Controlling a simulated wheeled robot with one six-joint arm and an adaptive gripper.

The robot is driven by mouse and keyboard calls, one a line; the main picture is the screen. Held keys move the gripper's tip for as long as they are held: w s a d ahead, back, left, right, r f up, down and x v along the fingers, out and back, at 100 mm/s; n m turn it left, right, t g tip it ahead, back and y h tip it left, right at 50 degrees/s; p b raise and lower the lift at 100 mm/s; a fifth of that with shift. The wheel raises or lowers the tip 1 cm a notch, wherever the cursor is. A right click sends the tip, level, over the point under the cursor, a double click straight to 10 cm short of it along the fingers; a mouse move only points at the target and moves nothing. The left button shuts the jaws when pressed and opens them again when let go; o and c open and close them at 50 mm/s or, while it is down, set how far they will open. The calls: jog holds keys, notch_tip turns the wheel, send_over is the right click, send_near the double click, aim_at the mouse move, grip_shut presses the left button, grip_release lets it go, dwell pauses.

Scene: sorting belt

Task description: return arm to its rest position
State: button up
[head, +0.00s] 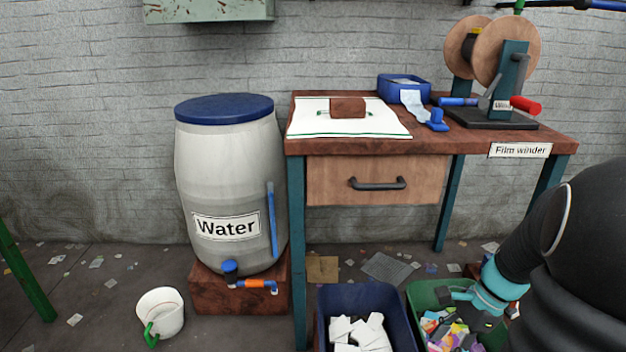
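My arm comes in from the right edge, black with a teal ring at the wrist. My gripper (464,309) is small and dark in the view, low at the right, over the green bin (420,291). Its two fingers look spread apart, with colored scraps (440,330) showing behind and below them. I see nothing held between them. My arm hides the bin's right side and part of the floor behind it.
A blue bin (325,300) with white pieces stands left of the green bin. The wooden table (430,140) with a film winder (498,70) is behind. A water barrel (225,165) stands on a block (215,295), near a white bucket (160,310).

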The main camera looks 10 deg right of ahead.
jog(key=s+a+r+n+t+h, duration=0.2)
jog(key=s+a+r+n+t, duration=0.1)
jog(key=a+r+n, duration=0.4)
jog(key=s+a+r+n+t+h+p, duration=0.1)
jog(key=s+a+r+n+t+h, duration=0.2)
jog(key=a+r+n, duration=0.5)
jog(key=shift+s+r+n, duration=0.3)
jog(key=shift+r+n, duration=0.2)
jog(key=shift+n, duration=1)
